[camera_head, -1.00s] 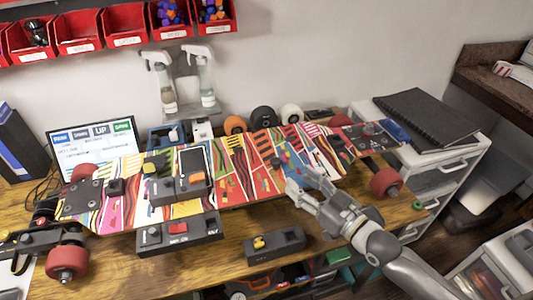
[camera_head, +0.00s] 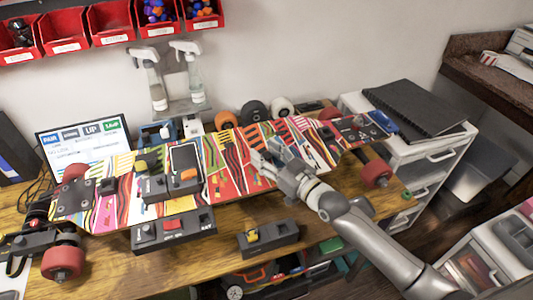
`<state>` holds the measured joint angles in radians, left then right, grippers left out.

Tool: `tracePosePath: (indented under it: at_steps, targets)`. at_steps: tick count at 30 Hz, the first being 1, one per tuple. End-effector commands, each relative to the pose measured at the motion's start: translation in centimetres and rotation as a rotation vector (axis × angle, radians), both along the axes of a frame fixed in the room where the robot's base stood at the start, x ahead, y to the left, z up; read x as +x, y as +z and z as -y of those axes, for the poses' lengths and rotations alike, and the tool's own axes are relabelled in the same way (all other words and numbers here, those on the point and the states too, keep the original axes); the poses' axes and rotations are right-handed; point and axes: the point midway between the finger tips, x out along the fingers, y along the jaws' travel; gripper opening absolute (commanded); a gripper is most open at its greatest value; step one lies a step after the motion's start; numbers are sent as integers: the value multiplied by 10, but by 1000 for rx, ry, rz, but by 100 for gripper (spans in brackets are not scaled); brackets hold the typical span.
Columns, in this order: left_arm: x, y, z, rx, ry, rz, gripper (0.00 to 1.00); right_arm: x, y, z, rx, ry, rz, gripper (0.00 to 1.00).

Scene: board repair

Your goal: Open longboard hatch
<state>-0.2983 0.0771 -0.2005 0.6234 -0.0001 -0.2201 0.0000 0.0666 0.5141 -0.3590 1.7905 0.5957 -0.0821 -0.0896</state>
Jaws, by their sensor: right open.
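The longboard (camera_head: 222,150) lies across the workbench, with a colourful striped deck and red wheels (camera_head: 62,262) at its ends. A dark electronics module (camera_head: 170,187) with a phone-like screen (camera_head: 185,160) sits on its left half. I cannot make out the hatch clearly; part of the deck's middle is hidden by my right gripper. My right gripper (camera_head: 262,163) is open, with its fingers over the middle of the deck, pointing left. I cannot tell whether it touches the deck. My left gripper is not in view.
A control box with a red switch (camera_head: 173,228) and a smaller box with a yellow switch (camera_head: 268,236) stand in front of the board. Two spray bottles (camera_head: 190,80), loose wheels (camera_head: 254,112) and a display (camera_head: 84,145) stand behind it. A black notebook (camera_head: 414,107) lies on the right cabinet.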

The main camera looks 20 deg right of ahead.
Motion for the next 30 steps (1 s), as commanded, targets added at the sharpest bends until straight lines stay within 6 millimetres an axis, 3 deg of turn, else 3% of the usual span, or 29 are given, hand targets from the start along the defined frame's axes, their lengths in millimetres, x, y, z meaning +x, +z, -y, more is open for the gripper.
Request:
tracePosePath:
  at_steps: [9, 20, 30]
  targets:
    - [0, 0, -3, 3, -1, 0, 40, 2, 0, -1, 0, 0, 0, 45]
    - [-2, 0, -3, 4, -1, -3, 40, 2, 0, -1, 0, 0, 0, 0]
    - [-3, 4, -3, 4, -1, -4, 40, 4, 3, -1, -1, 0, -12, 0]
